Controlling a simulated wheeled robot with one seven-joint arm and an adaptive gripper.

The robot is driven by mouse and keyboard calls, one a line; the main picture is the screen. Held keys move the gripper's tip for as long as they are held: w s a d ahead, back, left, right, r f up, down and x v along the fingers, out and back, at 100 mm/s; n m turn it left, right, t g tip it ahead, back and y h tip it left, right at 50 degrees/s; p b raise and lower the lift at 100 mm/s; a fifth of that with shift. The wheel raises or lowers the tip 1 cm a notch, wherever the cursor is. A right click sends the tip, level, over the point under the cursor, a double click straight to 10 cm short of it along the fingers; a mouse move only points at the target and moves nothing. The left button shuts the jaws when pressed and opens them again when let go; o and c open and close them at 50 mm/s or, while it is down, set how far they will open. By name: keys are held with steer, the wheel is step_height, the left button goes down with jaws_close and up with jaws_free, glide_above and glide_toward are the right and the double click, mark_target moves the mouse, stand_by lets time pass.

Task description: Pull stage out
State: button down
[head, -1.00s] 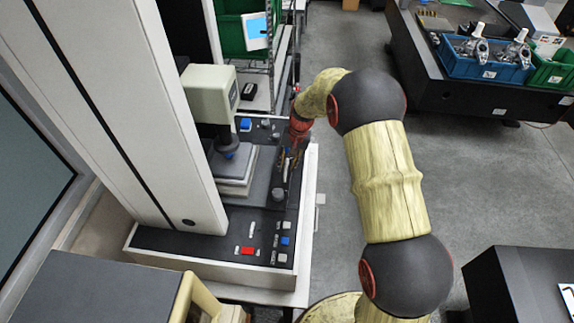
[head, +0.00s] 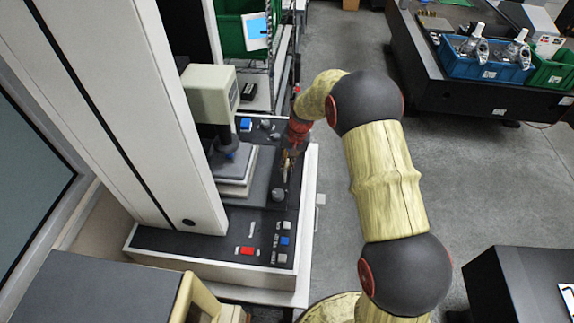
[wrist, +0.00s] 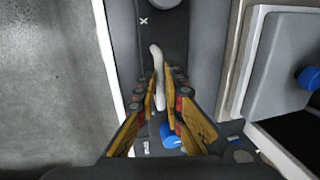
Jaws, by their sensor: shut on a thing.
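The stage is a stack of light grey and white plates (head: 232,172) on the dark machine base, under the cream probe head. Its corner with a blue-tipped probe above it shows at the right in the wrist view (wrist: 285,65). My gripper (head: 287,165) is at the right side of the base, beside the stage. In the wrist view my gripper (wrist: 160,78) has its two yellow fingers shut on a pale, slightly curved handle (wrist: 157,58) that stands on the dark panel. In the head view the gripper hides the handle.
The tall white column (head: 130,90) stands left of the stage. Front panel buttons include a red one (head: 247,250); a dark knob (head: 278,195) is near my gripper. Open grey floor (head: 325,70) lies to the right. A dark table (head: 430,60) with bins stands farther right.

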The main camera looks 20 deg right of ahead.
stand_by(0.6)
steer(key=s+d+b, duration=0.1)
steer(key=s+d, duration=0.4)
steer(key=d, duration=0.7)
steer(key=shift+d, duration=0.2)
steer(key=c, duration=1.9)
jaws_free()
step_height(320, 180, up, 12)
steer(key=s+d, duration=0.1)
steer(key=d, duration=0.1)
steer(key=shift+f, duration=0.15)
